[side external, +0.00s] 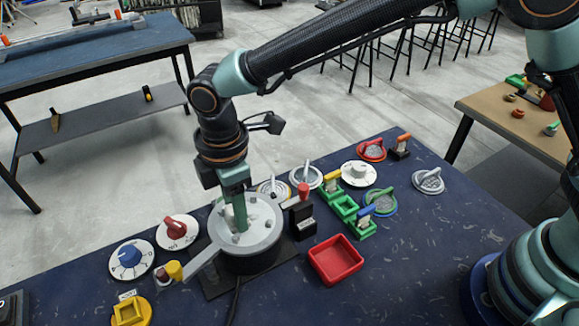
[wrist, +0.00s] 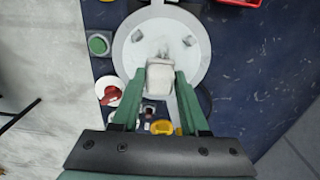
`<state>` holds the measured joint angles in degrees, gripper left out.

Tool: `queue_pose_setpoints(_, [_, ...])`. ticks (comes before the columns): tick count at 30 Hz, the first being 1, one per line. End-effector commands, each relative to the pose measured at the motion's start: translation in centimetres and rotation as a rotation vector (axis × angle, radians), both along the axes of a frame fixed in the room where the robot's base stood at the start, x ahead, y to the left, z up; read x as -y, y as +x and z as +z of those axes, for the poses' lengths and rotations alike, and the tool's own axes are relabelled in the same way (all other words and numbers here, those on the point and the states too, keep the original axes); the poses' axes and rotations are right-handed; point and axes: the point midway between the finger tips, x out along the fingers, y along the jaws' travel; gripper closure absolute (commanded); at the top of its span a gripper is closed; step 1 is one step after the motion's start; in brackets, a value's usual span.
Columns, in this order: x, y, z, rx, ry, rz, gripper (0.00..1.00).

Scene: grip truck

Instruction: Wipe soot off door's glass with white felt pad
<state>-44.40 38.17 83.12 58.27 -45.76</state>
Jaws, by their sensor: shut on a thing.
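My gripper (side external: 238,218) points down over the round door (side external: 272,240) of a drum-like unit on the dark blue table. In the wrist view, its two green fingers (wrist: 160,84) are shut on a whitish block, which looks like the felt pad (wrist: 160,76). The door's pale round glass (wrist: 140,58) has several small grey marks, which may be soot; one shows near the upper left (wrist: 137,36). The pad's tip is over the glass, near its middle. I cannot tell whether it touches. The pad is mostly hidden by the fingers in the side view.
A red tray (side external: 336,262) lies right of the unit. A black block with a red-topped lever (side external: 302,212) stands close beside it. A red-handled dial (side external: 177,232) and a blue-knobbed dial (side external: 130,260) lie left. Green holders (side external: 345,207) and round lids stand behind right.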

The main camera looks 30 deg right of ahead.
Motion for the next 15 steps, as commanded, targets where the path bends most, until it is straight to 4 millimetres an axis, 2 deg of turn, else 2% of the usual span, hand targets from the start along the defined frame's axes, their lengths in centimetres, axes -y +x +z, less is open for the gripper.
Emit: queue_pose_setpoints(15, [4.9, 0.0, -0.1, -0.009, -0.008, -0.008, 1.0])
